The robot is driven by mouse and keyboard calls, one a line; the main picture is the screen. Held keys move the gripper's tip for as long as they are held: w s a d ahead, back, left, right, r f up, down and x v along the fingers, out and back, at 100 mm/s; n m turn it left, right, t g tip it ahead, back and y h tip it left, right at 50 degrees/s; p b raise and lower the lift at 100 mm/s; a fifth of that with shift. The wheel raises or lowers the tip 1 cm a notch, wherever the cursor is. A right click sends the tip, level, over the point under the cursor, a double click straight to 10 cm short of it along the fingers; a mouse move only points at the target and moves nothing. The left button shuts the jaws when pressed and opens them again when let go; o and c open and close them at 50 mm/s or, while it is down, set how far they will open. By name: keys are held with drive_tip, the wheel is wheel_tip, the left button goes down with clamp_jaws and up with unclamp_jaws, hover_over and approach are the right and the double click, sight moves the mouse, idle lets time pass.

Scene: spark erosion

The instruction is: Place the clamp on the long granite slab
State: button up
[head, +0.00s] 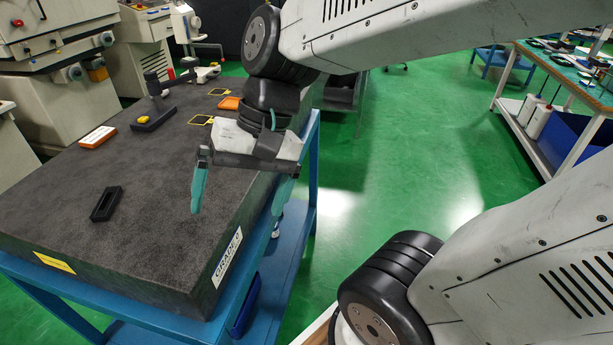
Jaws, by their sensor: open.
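The long granite slab (150,250) is dark grey and lies on a blue stand, with a "GRADE 0" label on its near right edge. A small black block with a rectangular recess (106,204) lies on the slab at the left; I cannot tell whether this is the clamp. No other thing is clearly the clamp. My gripper (240,196) has two teal fingers spread wide apart with nothing between them. It hangs at the slab's right edge, with the left finger in front of the slab's top and the right finger at the blue stand.
A black measuring stand (153,118), an orange-and-white box (98,137), an orange block (229,103) and yellow-framed pieces (201,120) stand on the slab's far half. Its near middle is bare. Machines stand behind at left; a workbench (560,75) stands at right, with green floor between.

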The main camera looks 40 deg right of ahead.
drive_tip(key=s+d+r+n+t+h, duration=0.1)
drive_tip(key=s+d+n+h, duration=0.3)
drive_tip(key=d, duration=0.4)
drive_tip(key=shift+s+r+h, duration=0.2)
drive_tip(key=shift+s+h, duration=0.15)
drive_tip(key=shift+h, duration=0.05)
drive_tip(key=shift+d, duration=0.1)
drive_tip(key=shift+c, duration=0.3)
